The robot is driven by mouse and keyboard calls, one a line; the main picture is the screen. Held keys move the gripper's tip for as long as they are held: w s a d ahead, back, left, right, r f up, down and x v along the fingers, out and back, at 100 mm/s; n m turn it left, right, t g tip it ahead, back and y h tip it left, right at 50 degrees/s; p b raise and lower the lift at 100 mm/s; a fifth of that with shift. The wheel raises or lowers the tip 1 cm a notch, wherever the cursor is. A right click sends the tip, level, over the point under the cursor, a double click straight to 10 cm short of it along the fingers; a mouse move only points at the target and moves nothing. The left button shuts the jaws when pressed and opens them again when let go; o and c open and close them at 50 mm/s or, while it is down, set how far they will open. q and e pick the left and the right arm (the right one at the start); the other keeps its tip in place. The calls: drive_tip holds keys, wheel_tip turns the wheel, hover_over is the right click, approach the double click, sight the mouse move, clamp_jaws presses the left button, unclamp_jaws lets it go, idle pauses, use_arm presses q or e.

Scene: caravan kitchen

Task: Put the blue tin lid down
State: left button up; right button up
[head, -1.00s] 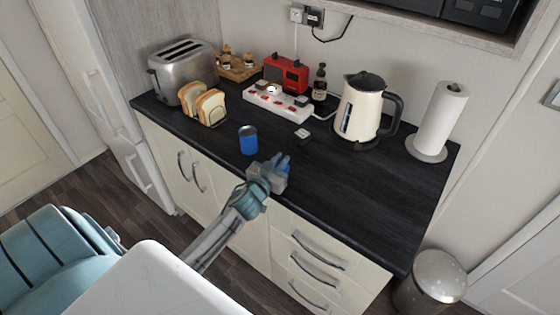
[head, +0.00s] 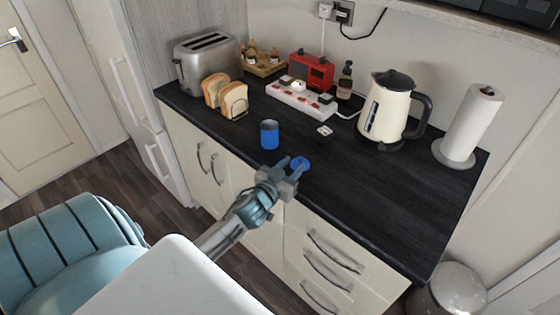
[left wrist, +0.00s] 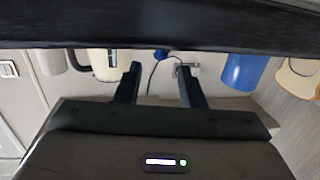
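The blue tin lid (head: 301,163) is a small round disc that appears to lie flat on the dark worktop, right of the open blue tin (head: 269,135). My left gripper (head: 293,167) is at the lid's near side, its two fingers spread apart. In the left wrist view, which looks upside down, the fingers (left wrist: 160,85) stand wide apart. A small blue part of the lid (left wrist: 161,56) shows between them, against the worktop edge, apart from both fingers. The blue tin (left wrist: 243,72) stands to the right there. My right gripper is not in view.
The cream kettle (head: 388,108) and paper towel roll (head: 469,125) stand at the right. Bread slices (head: 226,96), a toaster (head: 207,62), a white power strip (head: 300,98) and a red radio (head: 312,70) stand behind. The worktop right of the lid is clear.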

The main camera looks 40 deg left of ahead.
use_arm(q)
drive_tip(key=s+b, duration=0.2)
drive_tip(key=s, duration=0.5)
drive_tip(key=shift+d+r+b, duration=0.25)
drive_tip(key=shift+b, duration=0.15)
drive_tip(key=shift+w, duration=0.1)
idle(0.3)
drive_tip(key=shift+f, duration=0.15)
